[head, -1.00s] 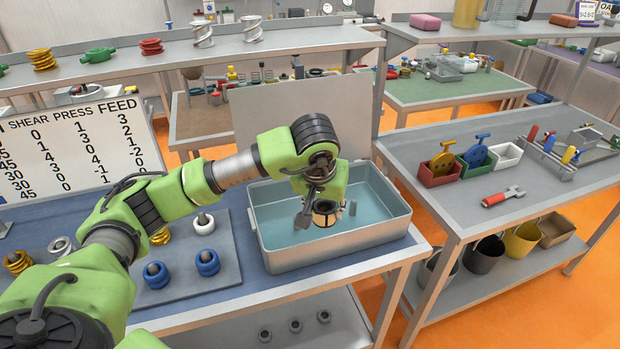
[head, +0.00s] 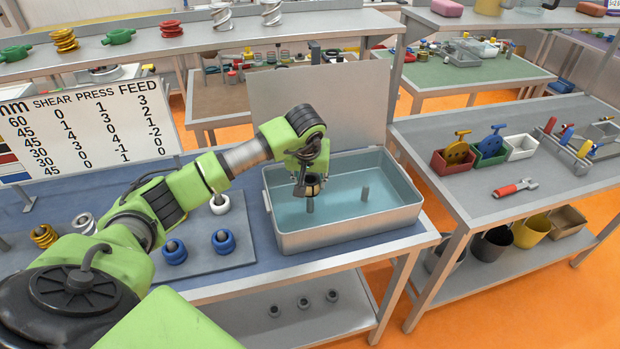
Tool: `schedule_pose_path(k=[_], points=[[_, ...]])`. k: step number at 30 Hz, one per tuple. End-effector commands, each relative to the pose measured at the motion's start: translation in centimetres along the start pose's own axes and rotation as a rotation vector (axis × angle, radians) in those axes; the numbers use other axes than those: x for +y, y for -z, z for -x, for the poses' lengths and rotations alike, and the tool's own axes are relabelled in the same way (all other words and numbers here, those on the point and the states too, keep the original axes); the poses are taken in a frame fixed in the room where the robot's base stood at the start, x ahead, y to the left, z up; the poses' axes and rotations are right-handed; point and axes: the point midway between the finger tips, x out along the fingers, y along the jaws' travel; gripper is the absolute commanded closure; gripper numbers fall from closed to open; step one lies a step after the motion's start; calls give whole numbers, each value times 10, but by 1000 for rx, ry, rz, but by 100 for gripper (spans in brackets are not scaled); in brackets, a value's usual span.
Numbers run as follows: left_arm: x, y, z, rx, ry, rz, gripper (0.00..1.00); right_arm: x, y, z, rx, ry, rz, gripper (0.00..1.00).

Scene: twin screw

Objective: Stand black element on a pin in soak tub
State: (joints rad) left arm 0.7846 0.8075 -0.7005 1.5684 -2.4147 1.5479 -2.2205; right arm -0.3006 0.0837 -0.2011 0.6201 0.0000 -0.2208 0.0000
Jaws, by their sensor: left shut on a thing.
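The soak tub (head: 350,239) is a grey metal tub of clear blue water on the near bench. My left gripper (head: 308,184) points down over its left half. It is shut on the black element (head: 313,181), a small dark ring with a tan part, largely hidden by the fingers. A grey pin (head: 310,205) shows directly below the element; I cannot tell whether the ring is around it or just above it. A second, bare pin (head: 364,194) stands to the right in the tub. My right gripper is out of view.
A grey board left of the tub holds blue elements (head: 223,241) and a white one (head: 220,204). A number chart (head: 90,130) stands at the back left. A pale panel (head: 325,105) rises behind the tub. The tub's right half is free.

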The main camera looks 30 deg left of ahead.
Motion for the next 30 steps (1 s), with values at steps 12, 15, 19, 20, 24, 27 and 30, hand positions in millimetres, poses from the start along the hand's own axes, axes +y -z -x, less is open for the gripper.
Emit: schedule_pose_path(k=[12, 15, 19, 20, 24, 27, 30], points=[[0, -10, -25, 2, -1, 0, 94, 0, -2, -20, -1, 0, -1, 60], [0, -12, -31, 2, 0, 0, 94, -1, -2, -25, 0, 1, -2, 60], [0, -15, -38, 2, 0, 0, 94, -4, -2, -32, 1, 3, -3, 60], [0, -16, -39, 2, 0, 0, 94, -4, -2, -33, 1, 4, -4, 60], [0, -17, -44, 2, -1, 0, 94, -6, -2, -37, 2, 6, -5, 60], [0, -18, -45, 2, -1, 0, 94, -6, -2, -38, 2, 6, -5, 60], [0, -18, -44, 2, -1, 1, 94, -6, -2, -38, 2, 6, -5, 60]])
